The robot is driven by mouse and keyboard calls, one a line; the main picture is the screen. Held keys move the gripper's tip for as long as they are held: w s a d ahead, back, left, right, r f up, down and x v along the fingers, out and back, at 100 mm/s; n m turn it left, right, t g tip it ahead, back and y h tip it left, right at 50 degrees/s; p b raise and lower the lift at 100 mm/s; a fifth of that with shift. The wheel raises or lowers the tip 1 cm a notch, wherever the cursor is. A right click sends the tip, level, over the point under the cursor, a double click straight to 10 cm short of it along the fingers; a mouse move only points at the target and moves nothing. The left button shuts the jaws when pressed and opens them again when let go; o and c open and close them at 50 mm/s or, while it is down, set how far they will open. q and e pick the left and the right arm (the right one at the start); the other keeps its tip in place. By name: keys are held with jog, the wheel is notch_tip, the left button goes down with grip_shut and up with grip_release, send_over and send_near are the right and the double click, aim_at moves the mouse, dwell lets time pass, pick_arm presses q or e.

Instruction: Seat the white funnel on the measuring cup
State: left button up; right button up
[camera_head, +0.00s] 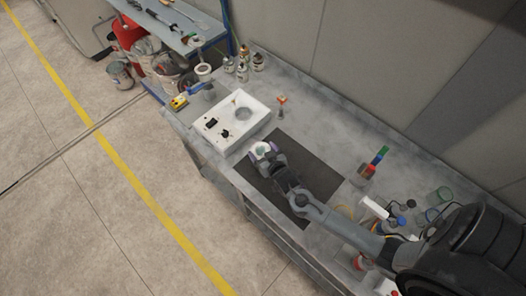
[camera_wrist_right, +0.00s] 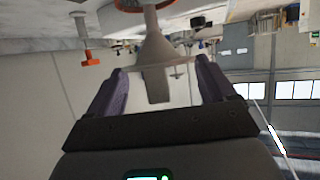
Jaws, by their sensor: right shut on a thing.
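My right gripper (camera_head: 268,156) is over the left end of the dark mat, shut on a small white round thing with a pale green middle, which appears to be the white funnel (camera_head: 261,149). In the right wrist view, a pale tapered shape (camera_wrist_right: 155,60) shows between the purple finger pads of the right gripper (camera_wrist_right: 160,85). The measuring cup cannot be clearly made out. Whether it stands under the white round thing is hidden by the gripper and the steep view. My left gripper is not in view.
A white tray (camera_head: 213,129) lies left of the mat (camera_head: 322,178). An orange-topped item (camera_head: 281,101) stands behind it, with several small bottles (camera_head: 243,68) further back. Clear containers (camera_head: 440,194) and other items crowd the right side. The bench's front edge is close to the gripper.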

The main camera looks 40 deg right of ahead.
jog(key=shift+f+b, duration=1.3)
jog(key=shift+f, duration=1)
dwell(0.5)
jog(key=shift+r+p, duration=0.35)
jog(key=shift+p, duration=0.05)
jog(key=shift+r+p, duration=0.3)
jog(key=shift+r+p, duration=0.3)
jog(key=shift+p, duration=0.05)
dwell(0.4)
jog(key=o, duration=0.8)
jog(key=shift+o, duration=0.2)
